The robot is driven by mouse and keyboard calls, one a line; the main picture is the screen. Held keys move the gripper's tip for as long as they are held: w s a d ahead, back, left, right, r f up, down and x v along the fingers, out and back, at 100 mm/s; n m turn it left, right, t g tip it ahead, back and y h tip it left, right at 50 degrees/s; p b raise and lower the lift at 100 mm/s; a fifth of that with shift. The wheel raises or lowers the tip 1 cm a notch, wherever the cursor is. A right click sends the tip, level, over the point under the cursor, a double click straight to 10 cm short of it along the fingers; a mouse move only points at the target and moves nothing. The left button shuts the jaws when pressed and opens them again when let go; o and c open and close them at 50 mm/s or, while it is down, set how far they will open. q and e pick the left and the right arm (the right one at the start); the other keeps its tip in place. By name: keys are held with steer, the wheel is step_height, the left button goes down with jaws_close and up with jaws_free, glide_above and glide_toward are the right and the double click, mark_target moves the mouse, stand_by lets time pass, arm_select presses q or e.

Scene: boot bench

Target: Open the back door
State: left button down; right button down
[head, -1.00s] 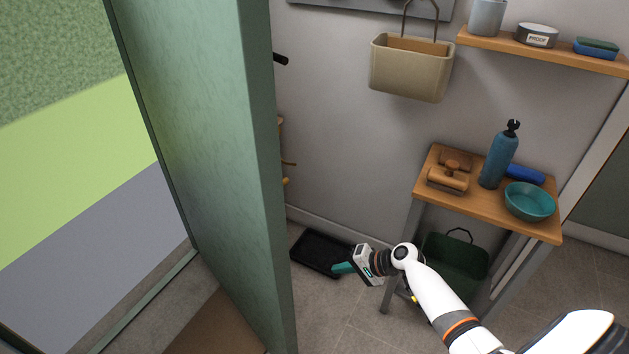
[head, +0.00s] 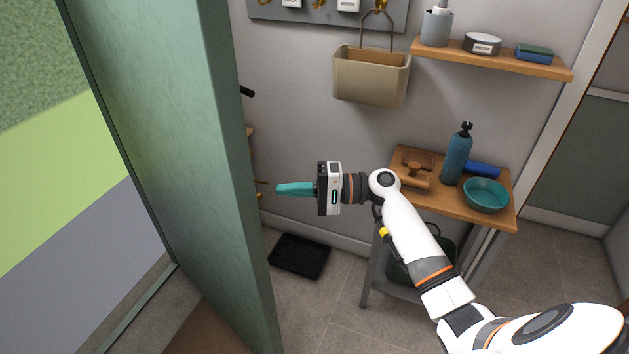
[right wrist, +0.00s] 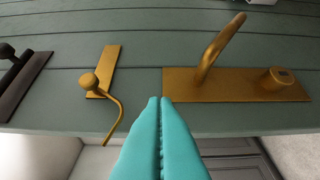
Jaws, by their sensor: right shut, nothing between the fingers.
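The green back door (head: 150,130) stands ajar at the left in the head view, with grass and grey paving visible past it. My right gripper (head: 278,189) is shut and empty, its teal fingers pointing left close to the door's edge. In the right wrist view the shut fingers (right wrist: 160,103) are in front of the planked door face (right wrist: 140,60). A brass lever handle (right wrist: 218,48) on a brass plate (right wrist: 240,88) is to their right. A brass hook latch (right wrist: 100,80) and a dark fitting (right wrist: 20,78) are to their left. Contact cannot be told. My left gripper is out of view.
A wooden bench (head: 440,205) holds a blue bottle (head: 456,155), a teal bowl (head: 486,194) and brushes. A beige basket (head: 370,78) and a shelf (head: 490,58) are on the wall. A black tray (head: 299,256) lies on the floor; floor around it is clear.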

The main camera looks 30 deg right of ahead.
steer(key=a+p, duration=0.2)
steer(key=a, duration=0.3)
steer(key=shift+s, duration=0.2)
steer(key=shift+a, duration=0.1)
